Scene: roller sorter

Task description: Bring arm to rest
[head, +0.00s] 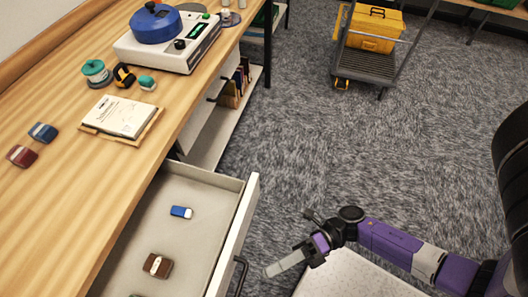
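My purple and black arm (395,243) reaches in from the right over the carpet, and its gripper (285,264) hangs just right of the open drawer's front. A pale grey finger-like part points left and down toward the drawer handle. I cannot tell the gap between the fingers. No object shows in the gripper.
The open drawer (250,195) holds a blue-and-white block (181,212) and a brown one (157,265). The wooden bench (50,215) carries a white device (190,50), a booklet (120,115) and small items. A cart (370,65) with a yellow case stands behind. Carpet between is clear.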

